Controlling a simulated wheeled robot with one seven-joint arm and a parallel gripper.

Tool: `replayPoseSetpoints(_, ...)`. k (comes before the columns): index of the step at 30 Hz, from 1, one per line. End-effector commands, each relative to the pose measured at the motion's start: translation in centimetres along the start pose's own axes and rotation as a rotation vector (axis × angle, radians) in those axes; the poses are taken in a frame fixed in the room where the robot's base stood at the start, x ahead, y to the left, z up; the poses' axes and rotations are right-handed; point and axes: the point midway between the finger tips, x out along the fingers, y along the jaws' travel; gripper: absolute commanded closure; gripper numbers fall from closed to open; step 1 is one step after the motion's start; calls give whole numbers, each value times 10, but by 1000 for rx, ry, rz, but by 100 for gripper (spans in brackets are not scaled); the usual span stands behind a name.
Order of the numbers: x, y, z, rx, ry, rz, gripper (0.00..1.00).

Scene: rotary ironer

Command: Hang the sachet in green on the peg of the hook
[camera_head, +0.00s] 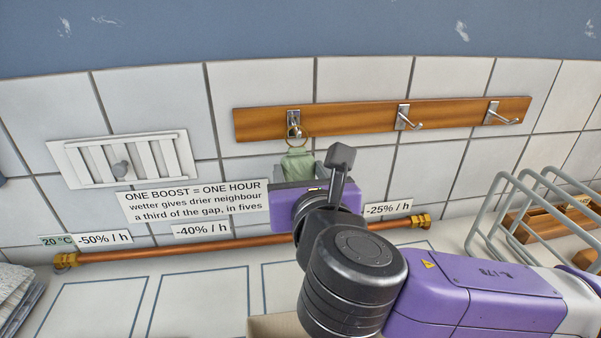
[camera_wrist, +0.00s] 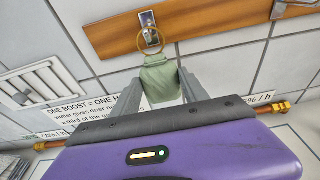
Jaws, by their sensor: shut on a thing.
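The green sachet (camera_head: 298,162) hangs upright against the tiled wall below the left hook (camera_head: 293,121) of a wooden rail. It also shows in the wrist view (camera_wrist: 161,80), between the two grey fingers of my gripper (camera_wrist: 158,88), which is shut on it. A thin gold ring (camera_wrist: 150,41) stands up from the sachet's top. The ring overlaps the lower end of the left hook's peg (camera_wrist: 149,22) in both views. I cannot tell whether it is around the peg or only in front of it. My wrist hides the sachet's lower part in the head view.
The wooden rail (camera_head: 351,117) also bears a middle hook (camera_head: 405,118) and a right hook (camera_head: 498,114), both empty. A white vent (camera_head: 125,160), paper signs (camera_head: 197,203) and a copper pipe (camera_head: 150,250) are on the wall. A wire rack (camera_head: 520,205) stands at right.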

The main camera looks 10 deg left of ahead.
Motion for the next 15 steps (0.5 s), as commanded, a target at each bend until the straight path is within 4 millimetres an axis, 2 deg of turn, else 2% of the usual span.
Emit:
replayPoseSetpoints(6,0,0,0,0,0,0,87)
replayPoseSetpoints(7,0,0,0,0,0,0,44)
replayPoseSetpoints(10,0,0,0,0,0,0,25)
replayPoseSetpoints(15,0,0,0,0,0,0,23)
